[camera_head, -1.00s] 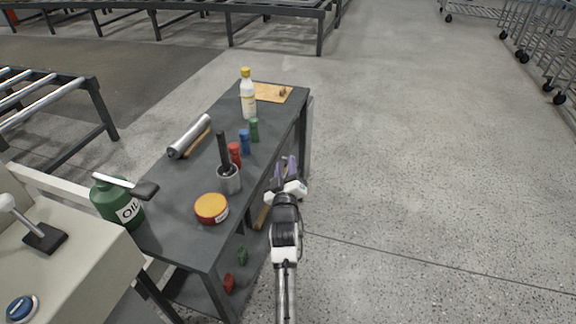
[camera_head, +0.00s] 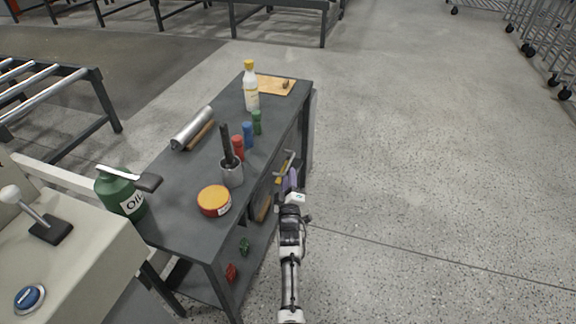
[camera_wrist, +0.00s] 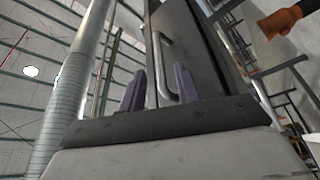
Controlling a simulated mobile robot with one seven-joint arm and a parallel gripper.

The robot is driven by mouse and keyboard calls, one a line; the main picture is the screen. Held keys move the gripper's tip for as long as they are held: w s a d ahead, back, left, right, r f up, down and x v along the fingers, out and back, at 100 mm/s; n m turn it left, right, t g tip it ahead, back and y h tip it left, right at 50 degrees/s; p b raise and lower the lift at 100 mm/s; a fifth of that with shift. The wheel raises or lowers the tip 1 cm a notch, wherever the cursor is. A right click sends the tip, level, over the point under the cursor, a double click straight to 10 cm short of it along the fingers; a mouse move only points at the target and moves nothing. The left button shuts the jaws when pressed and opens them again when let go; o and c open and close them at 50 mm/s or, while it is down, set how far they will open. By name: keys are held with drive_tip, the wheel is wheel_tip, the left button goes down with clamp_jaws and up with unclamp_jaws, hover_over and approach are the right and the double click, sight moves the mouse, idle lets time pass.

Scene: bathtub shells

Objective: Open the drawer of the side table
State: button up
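The side table (camera_head: 185,230) is dark grey, with a flat top and a lower shelf, and stands left of my arm in the head view. My gripper (camera_head: 290,180) is at its right long side, below the top's edge. In the wrist view, a dark drawer front (camera_wrist: 190,45) carries a grey bar handle (camera_wrist: 164,68). My gripper's two purple fingers (camera_wrist: 160,88) are apart, with the handle between them. The handle's lower end is close to the right finger; contact is unclear. My arm partly hides the drawer in the head view, and I cannot tell how far out it is.
On the top are a bottle (camera_head: 251,92), an orange tin (camera_head: 214,201), a cup with a dark tool (camera_head: 232,174) and a metal roll (camera_head: 192,128). A green oil can (camera_head: 120,197) stands at the left. A yellow item (camera_head: 284,163) shows beside my gripper.

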sight(288, 165)
drive_tip(key=shift+x, duration=2.6)
clamp_jaws()
